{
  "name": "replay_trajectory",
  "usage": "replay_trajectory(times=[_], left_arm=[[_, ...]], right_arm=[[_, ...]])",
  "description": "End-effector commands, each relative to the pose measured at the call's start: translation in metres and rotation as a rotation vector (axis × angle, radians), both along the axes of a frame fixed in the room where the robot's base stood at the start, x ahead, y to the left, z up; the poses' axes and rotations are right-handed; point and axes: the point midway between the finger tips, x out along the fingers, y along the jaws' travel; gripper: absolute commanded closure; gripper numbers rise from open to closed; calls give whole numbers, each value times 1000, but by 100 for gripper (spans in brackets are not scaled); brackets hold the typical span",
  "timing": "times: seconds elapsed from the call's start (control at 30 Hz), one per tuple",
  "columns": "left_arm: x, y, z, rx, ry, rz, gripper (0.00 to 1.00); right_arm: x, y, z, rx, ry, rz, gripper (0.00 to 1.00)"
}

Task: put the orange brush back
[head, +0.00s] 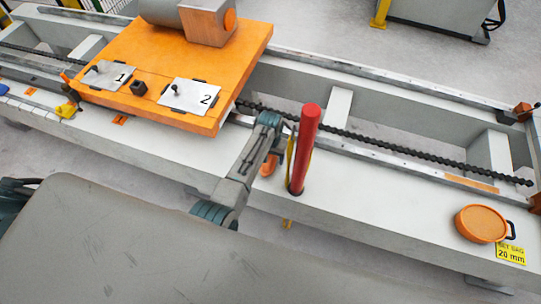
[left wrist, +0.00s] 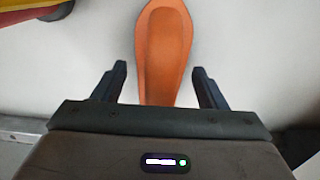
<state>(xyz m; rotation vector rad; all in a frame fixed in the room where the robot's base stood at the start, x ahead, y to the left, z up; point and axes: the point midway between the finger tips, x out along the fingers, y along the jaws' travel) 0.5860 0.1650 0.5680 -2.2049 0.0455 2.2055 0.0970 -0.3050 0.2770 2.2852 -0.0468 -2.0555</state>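An elongated orange piece with a rounded end, which looks like the orange brush (left wrist: 163,45), lies on the pale surface in the left wrist view. A small part of it (head: 268,167) shows in the head view on the beam, mostly hidden by my left arm. No bristles can be seen. My left gripper (left wrist: 160,84) is open, its fingers on either side of the orange piece with a gap on each side. In the head view the left gripper (head: 271,155) points down beside the red post (head: 304,150). My right gripper is not in view.
The red upright post and a thin yellow strip (head: 290,153) stand close right of my left gripper. An orange plate with cards 1 and 2 (head: 192,97) lies left. A round orange piece (head: 480,223) sits right, near a 20 mm label (head: 510,253). Between post and round piece the beam is clear.

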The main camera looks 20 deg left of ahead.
Motion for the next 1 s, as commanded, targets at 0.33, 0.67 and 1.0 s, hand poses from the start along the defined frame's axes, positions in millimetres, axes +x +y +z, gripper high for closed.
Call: replay_trajectory(times=[0.33,0.67,1.0], left_arm=[[0,0,5,0,-1,0,34],[1,0,66,-1,-4,1,34],[1,0,118,0,-1,0,34]], right_arm=[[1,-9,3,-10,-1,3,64],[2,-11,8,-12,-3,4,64],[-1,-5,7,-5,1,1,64]])
